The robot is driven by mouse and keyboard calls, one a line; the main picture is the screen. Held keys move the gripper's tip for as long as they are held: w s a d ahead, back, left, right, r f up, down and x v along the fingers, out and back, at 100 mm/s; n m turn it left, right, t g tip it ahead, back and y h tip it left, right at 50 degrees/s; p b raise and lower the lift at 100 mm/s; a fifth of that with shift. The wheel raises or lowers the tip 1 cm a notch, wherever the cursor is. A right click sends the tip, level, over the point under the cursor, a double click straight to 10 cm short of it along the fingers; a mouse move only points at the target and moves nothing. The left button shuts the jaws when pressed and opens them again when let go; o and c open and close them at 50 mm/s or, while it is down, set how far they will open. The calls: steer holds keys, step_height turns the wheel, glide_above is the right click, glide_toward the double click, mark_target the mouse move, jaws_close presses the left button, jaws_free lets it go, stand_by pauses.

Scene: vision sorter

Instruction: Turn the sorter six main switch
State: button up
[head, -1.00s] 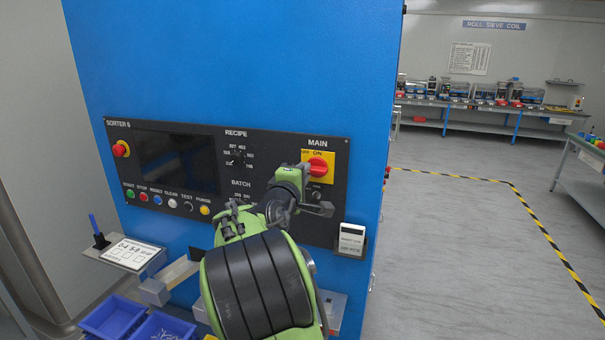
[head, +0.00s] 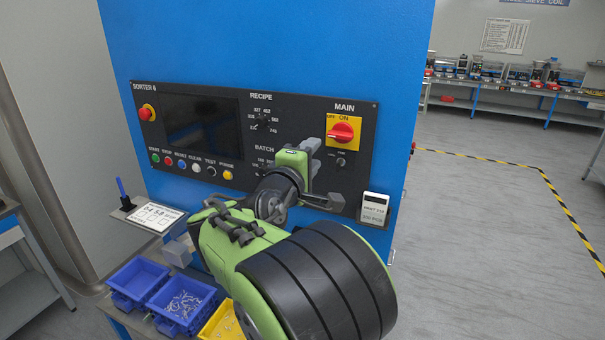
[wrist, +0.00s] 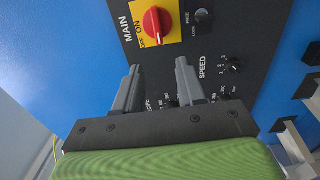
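The main switch (head: 341,132) is a red rotary knob on a yellow plate at the upper right of the black SORTER 6 panel (head: 200,178). In the wrist view the red knob (wrist: 156,22) sits beyond my fingertips, at the top of the picture. My gripper (wrist: 158,75) is open and empty, its two grey fingers apart and pointing toward the panel. In the head view my gripper (head: 318,146) is just left of and below the switch, apart from it. My arm hides part of the lower panel.
Recipe (head: 264,121) and batch knobs lie left of my gripper, and a speed knob (wrist: 232,65) shows in the wrist view. A small white card device (head: 374,208) is at the panel's lower right. Blue bins (head: 137,279) and a yellow bin (head: 222,322) stand at lower left.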

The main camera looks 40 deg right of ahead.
steer(key=v, duration=0.5)
steer(key=shift+s+a+b, duration=0.1)
steer(key=shift+a+b, duration=0.1)
steer(key=shift+b, duration=0.1)
steer(key=s+a+f+m+y, duration=0.55)
steer(key=f+y, duration=0.45)
steer(key=f, duration=0.2)
steer(key=s+a+f+g+y, duration=0.1)
steer(key=s+a+f+y, duration=0.2)
steer(key=s+a, duration=0.3)
steer(key=s+a+f+g+y, duration=0.1)
steer(key=s+a+f+y, duration=0.1)
steer(key=s+a, duration=0.5)
steer(key=shift+a+f+g+y, duration=0.35)
steer(key=shift+a+y, duration=0.15)
steer(key=shift+a, duration=0.15)
